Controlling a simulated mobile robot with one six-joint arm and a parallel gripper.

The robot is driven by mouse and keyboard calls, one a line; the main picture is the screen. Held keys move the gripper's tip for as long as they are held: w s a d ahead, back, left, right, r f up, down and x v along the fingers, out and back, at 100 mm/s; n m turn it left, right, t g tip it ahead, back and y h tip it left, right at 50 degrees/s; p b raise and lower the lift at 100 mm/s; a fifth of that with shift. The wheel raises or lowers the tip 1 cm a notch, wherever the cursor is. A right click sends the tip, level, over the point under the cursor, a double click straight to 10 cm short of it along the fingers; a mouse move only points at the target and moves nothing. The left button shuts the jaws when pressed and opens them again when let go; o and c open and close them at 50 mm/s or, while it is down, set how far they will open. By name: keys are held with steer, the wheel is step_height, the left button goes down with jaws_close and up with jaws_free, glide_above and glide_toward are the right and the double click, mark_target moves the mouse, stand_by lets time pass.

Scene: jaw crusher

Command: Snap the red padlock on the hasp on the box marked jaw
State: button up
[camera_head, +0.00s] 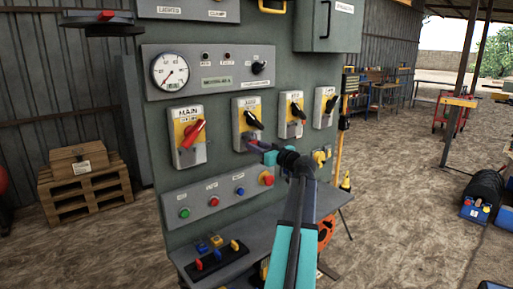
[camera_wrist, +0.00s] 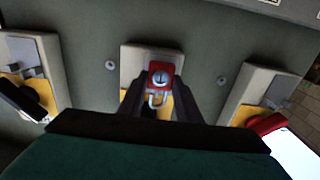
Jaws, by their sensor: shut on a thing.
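The red padlock (camera_wrist: 161,72) is between the fingers of my gripper (camera_wrist: 158,85) in the wrist view. Its silver shackle (camera_wrist: 154,99) shows below the body, toward a grey and yellow switch box (camera_wrist: 131,66). In the head view my gripper (camera_head: 264,149) is in front of the lower edge of the second switch box (camera_head: 240,121), which has a black handle. Its label is too small to read surely, so I cannot tell whether it is the box marked jaw. The hasp is hidden, and whether the shackle touches it cannot be told.
The MAIN switch box (camera_head: 188,153) with a red handle stands left. Two more switch boxes (camera_head: 291,107) (camera_head: 325,101) stand right. A push-button strip (camera_head: 214,201) and a shelf (camera_head: 232,265) lie below. A wooden box (camera_head: 78,158) rests on pallets at left.

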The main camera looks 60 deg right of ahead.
steer(key=shift+b+x, duration=1.2)
stand_by(1.4)
steer(key=o, duration=1.2)
steer(key=shift+s, duration=0.15)
steer(key=shift+b+v, duration=1.7)
steer(key=shift+v, duration=2.65)
steer(key=shift+a, duration=0.1)
